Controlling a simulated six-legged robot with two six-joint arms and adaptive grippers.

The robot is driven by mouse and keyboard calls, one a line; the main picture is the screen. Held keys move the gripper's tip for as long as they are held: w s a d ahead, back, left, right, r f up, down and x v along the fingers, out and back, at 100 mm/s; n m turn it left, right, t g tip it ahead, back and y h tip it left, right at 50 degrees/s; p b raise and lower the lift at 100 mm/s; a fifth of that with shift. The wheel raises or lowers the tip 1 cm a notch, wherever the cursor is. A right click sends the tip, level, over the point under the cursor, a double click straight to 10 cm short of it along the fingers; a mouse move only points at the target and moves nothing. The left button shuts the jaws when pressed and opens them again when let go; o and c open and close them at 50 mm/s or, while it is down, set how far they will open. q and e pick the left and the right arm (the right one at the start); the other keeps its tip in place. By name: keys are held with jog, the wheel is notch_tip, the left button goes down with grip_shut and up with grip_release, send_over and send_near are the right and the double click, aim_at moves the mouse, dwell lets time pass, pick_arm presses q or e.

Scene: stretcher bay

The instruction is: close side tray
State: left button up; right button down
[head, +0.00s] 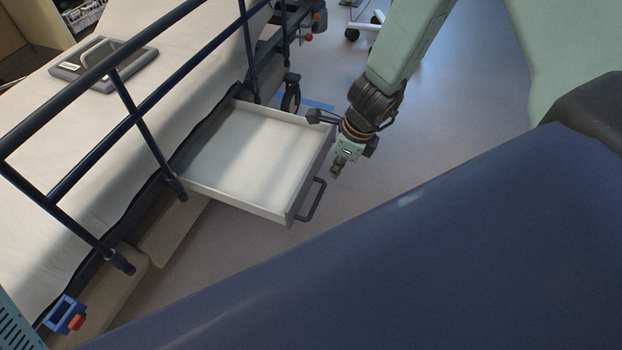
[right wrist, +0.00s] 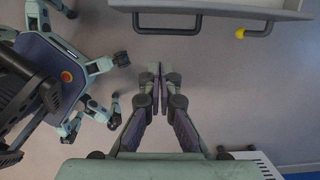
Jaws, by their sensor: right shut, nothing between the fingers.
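The side tray (head: 250,157) is a pale, empty drawer pulled out from the side of the stretcher, under its rail. Its dark bar handle (head: 313,202) is on the front panel. In the right wrist view the tray front (right wrist: 222,5) and the handle (right wrist: 205,27) cross the top edge. My right gripper (head: 337,171) is beside the outer end of the tray, near the handle and apart from it. In the right wrist view its fingertips (right wrist: 157,68) are together with nothing between them, below the handle. My left gripper is not in view.
The stretcher (head: 140,75) with dark blue rails (head: 105,130) fills the left. A grey device (head: 103,65) with a handle lies on it. A yellow knob (right wrist: 240,33) shows by the handle's right end. Bare floor (head: 445,130) lies right of the tray.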

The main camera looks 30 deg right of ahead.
jog(key=b+x, duration=0.3)
jog(key=w+a+b+x, duration=0.1)
jog(key=b+x, duration=0.2)
jog(key=x, duration=0.1)
jog(key=b+x, duration=0.3)
jog(key=shift+w+a, duration=0.2)
jog(key=shift+w, duration=0.2)
jog(key=shift+w+a, duration=0.55)
jog(key=shift+w, duration=0.1)
